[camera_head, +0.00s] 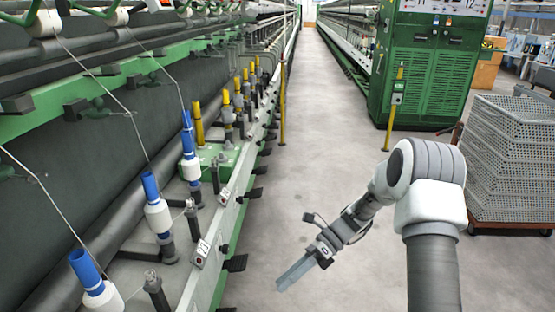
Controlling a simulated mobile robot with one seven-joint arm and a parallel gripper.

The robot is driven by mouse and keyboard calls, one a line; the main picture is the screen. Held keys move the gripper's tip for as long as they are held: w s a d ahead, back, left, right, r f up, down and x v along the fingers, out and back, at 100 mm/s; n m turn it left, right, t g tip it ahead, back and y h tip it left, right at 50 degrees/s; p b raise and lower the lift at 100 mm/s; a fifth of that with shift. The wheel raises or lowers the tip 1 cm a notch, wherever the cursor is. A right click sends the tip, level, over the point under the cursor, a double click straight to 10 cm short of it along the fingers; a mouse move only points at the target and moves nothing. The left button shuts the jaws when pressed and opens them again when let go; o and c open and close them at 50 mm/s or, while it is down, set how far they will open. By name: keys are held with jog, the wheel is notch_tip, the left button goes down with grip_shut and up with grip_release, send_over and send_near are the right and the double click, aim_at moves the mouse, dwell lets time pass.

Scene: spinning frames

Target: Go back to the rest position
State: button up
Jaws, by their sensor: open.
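My gripper (296,273) hangs over the bare aisle floor at the lower middle of the head view, at the end of my grey and white arm. It points down and to the left. Its fingers hold nothing that I can see. It is apart from the spinning frame (226,222) on the left, with a strip of floor between them.
Blue tubes with white yarn (157,213) and several yellow tubes (198,122) stand along the left frame. A green machine cabinet (426,70) is at the right back. Stacked grey crates (510,160) stand at the right. The aisle (315,130) is clear.

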jog(key=s+d+r+n+t+h, duration=0.6)
jog(key=s+r+n, duration=0.3)
jog(key=r+n, duration=0.25)
jog(key=s+d+r+n+t+h, duration=0.55)
jog(key=s+r+n, duration=0.4)
jog(key=r, duration=0.35)
notch_tip(320, 180, up, 20)
jog(key=p, duration=2)
jog(key=shift+w+n+t, duration=0.2)
jog(key=shift+n+t, duration=0.1)
jog(key=shift+t, duration=0.05)
jog(key=shift+d+f+y, duration=0.1)
jog(key=shift+f+y, duration=0.05)
jog(key=shift+y, duration=0.1)
